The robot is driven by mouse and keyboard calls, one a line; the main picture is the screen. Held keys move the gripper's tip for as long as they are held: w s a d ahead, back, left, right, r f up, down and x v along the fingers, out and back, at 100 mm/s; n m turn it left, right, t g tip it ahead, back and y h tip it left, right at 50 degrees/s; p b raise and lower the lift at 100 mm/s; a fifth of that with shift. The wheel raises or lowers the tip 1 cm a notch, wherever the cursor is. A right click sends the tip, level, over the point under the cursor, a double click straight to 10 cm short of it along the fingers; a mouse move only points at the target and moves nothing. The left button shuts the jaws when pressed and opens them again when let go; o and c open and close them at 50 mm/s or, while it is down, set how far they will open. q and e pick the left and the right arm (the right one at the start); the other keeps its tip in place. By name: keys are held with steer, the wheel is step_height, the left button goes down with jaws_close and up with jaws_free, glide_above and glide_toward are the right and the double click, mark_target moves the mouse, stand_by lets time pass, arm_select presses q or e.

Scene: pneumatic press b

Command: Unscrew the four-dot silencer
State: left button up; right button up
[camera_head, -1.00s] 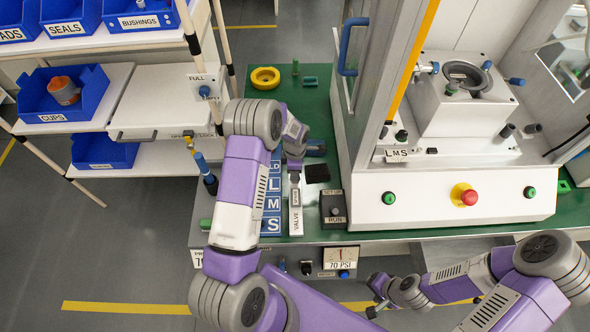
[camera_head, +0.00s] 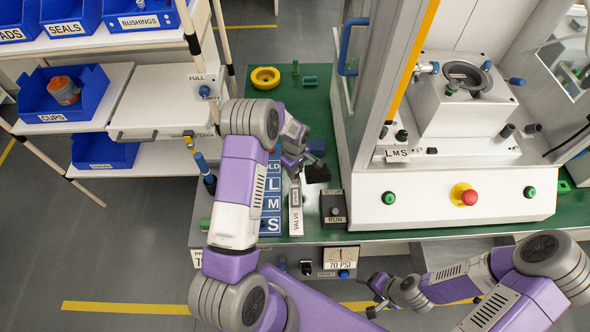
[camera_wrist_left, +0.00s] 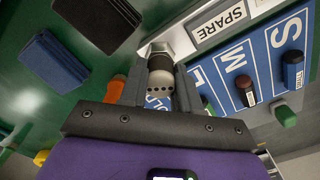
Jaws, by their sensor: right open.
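The four-dot silencer (camera_wrist_left: 160,84) is a pale grey cylinder with a row of dark dots, in the left wrist view. Its far end meets a metal fitting (camera_wrist_left: 157,48). My left gripper (camera_wrist_left: 160,92) has one finger on each side of it, and the fingers appear to touch it. In the head view my left gripper (camera_head: 295,176) is over the bench by the VALVE label, and the silencer is hidden there. My right gripper (camera_head: 379,299) is open and empty, low in front of the bench.
A blue board (camera_head: 271,198) with lettered slots lies beside the left gripper; small coloured plugs stand on it in the wrist view. A dark blue block (camera_wrist_left: 52,60) and black block (camera_wrist_left: 98,20) are close by. The white press (camera_head: 440,190) stands to the right.

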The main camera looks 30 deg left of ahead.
arm_select(q)
steer(key=n, duration=1.2)
steer(key=o, duration=0.6)
steer(key=shift+c, duration=0.2)
steer(key=m, duration=1.2)
